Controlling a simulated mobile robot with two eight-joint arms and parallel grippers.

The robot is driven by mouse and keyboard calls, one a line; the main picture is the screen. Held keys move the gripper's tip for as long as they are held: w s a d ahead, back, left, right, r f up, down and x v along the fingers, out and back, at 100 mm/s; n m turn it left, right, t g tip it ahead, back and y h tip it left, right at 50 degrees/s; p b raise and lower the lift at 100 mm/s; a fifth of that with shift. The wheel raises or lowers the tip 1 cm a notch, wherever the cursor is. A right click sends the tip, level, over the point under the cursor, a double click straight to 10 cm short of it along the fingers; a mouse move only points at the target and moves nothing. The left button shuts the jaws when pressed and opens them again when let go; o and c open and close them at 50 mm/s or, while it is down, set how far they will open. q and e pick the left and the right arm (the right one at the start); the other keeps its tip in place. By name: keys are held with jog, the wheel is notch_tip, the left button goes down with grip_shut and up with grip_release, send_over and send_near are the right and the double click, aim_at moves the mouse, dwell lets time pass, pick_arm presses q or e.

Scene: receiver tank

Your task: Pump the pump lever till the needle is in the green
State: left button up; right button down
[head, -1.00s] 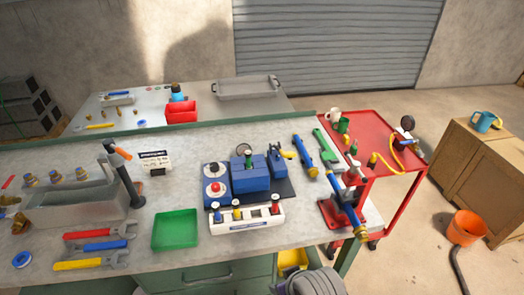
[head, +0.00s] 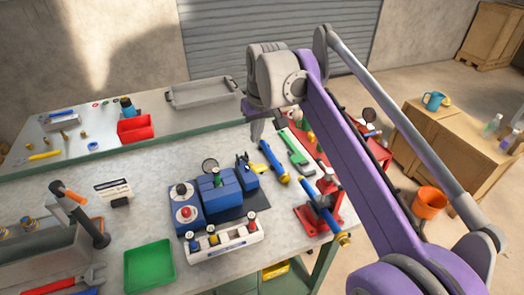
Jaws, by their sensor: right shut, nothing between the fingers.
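My right arm (head: 345,130) comes in from the lower right and bends over the back of the workbench. My right gripper (head: 257,131) points down at its end, shut and empty, above the bench behind the blue-and-yellow cylinder. It touches nothing that I can make out. A blue block unit (head: 222,196) sits on a dark base on the bench, left of and nearer than the gripper. I cannot tell for sure which part is the pump lever. My left gripper is out of view.
A white valve strip (head: 222,241) lies before the blue unit. A green tray (head: 150,265), a dark post with an orange end (head: 92,225), a blue-and-yellow cylinder (head: 273,162) and a red vise (head: 305,218) stand around it. The red cart is partly hidden by my arm.

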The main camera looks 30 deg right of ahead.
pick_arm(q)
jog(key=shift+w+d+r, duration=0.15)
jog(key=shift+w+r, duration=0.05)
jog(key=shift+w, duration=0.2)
pick_arm(e)
jog(key=shift+w+d+r, duration=0.75)
jog(key=shift+w+r, duration=0.05)
jog(key=shift+w, duration=0.05)
send_over(257, 165)
jog(key=f, duration=0.9)
jog(key=shift+w+a+f+b, duration=0.1)
jog(key=shift+w+f+b, duration=0.2)
jog(key=shift+b, duration=0.1)
jog(key=shift+s+f, duration=0.3)
jog(key=shift+f, duration=0.3)
jog(key=shift+s+f, duration=0.25)
jog(key=shift+f, duration=0.3)
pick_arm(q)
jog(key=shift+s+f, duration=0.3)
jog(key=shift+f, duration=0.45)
pick_arm(e)
jog(key=shift+s+f, duration=0.45)
jog(key=shift+f, duration=0.2)
